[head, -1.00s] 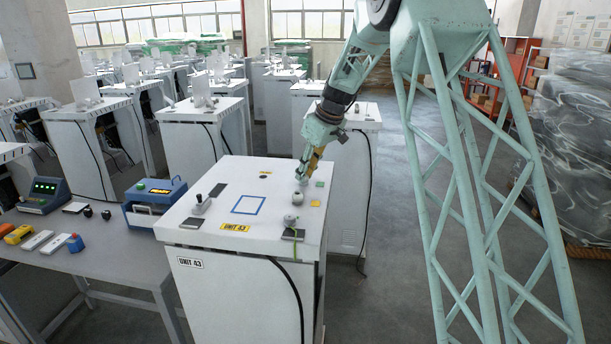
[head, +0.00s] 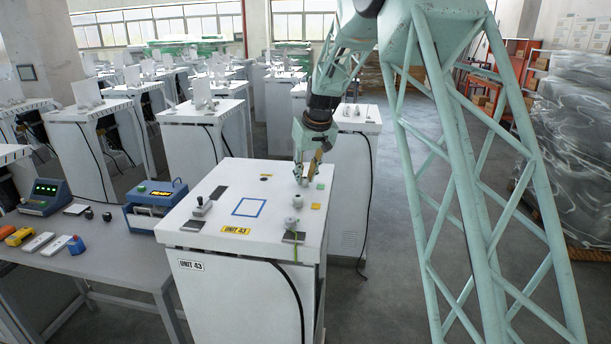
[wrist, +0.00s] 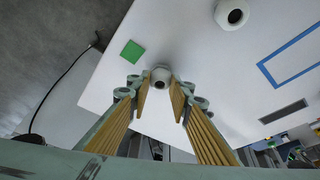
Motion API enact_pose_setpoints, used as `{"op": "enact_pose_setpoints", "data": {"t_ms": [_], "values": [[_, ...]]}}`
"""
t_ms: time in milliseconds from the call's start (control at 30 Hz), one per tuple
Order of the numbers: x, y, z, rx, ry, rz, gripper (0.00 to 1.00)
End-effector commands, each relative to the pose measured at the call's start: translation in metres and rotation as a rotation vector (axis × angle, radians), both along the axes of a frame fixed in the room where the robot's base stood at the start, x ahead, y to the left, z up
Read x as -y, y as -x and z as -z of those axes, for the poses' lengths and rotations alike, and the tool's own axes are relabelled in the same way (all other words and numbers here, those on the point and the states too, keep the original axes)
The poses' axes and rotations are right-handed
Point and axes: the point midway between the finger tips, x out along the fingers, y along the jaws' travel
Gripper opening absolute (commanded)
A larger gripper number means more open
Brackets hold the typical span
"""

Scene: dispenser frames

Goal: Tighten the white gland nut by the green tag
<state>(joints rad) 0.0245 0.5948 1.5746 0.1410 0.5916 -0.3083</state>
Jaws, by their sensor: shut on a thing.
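The white gland nut (wrist: 160,76) by the green tag sits on the white cabinet top, between my fingertips. The green tag (wrist: 132,52) lies just up and left of it in the wrist view, and to its right in the head view (head: 320,186). My gripper (head: 304,181) points down at the nut and is shut on it, with a yellow-padded finger on each side. In the head view the fingers mostly hide this nut. Another white nut (wrist: 232,13) stands apart from the fingers, near the yellow tag (head: 316,206).
The cabinet top (head: 215,235) also carries a blue square outline (head: 249,207), a small lever device (head: 202,206), dark plates and a round fitting (head: 291,223) with a green cable. A bench (head: 95,262) with tools stands to the left.

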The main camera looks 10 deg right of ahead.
Motion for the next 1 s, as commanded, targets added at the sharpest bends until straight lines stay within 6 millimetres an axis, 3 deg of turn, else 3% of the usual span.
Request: {"op": "enact_pose_setpoints", "data": {"t_ms": [1000], "values": [[-0.0039,-0.0006,0.0011,0.001,0.000,0.458,0.09]]}}
